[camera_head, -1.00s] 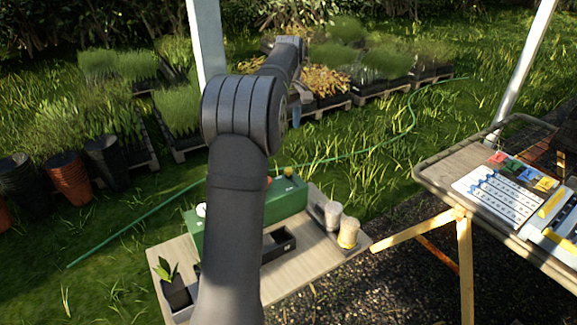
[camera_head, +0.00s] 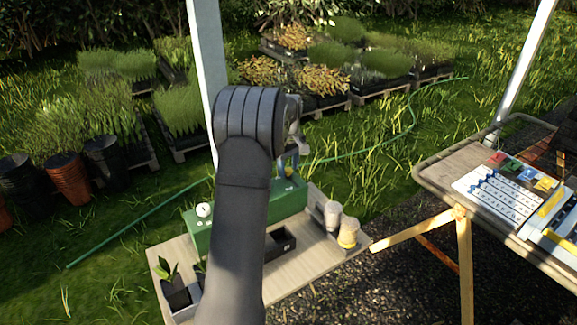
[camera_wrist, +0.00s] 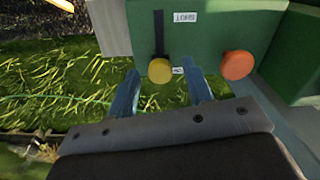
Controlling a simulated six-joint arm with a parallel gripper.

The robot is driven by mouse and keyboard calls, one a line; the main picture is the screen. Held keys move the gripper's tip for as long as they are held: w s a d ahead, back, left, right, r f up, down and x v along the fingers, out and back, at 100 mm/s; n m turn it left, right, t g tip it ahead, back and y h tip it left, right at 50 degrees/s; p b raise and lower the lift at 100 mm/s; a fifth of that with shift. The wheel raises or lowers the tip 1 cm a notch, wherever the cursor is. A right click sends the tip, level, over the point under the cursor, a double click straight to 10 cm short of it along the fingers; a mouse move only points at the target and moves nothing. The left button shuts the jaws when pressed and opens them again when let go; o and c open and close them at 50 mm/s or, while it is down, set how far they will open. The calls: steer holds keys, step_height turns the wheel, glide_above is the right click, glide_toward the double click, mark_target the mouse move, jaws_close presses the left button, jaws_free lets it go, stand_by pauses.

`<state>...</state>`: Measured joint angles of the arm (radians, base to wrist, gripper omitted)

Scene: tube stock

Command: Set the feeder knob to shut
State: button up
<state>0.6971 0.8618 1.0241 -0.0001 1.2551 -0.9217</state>
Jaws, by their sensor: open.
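A green box (camera_head: 202,236) stands on the small wooden table, partly hidden by my arm. In the wrist view the green box (camera_wrist: 222,30) carries a yellow knob (camera_wrist: 159,70) at the near end of a dark slot (camera_wrist: 158,32). An upside-down label (camera_wrist: 185,17), seemingly reading SHUT, sits beside the slot's far part, apart from the knob. A second small label (camera_wrist: 178,71) is right of the knob. My gripper (camera_wrist: 161,90) is open and empty, its fingertips just short of the yellow knob, one to each side. In the head view my gripper (camera_head: 288,170) is over the box's right part.
An orange knob (camera_wrist: 237,65) is close to the right fingertip. On the small table (camera_head: 300,262) are a dark tray (camera_head: 283,242), two cups (camera_head: 348,232) and a potted plant (camera_head: 175,288). A white dial (camera_head: 204,210) sits on the box's left. A second table (camera_head: 437,172) stands right.

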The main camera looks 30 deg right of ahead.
jaws_close()
steer(key=shift+s, duration=2.45)
jaws_free()
step_height(320, 180, up, 17)
steer(key=shift+r, duration=0.2)
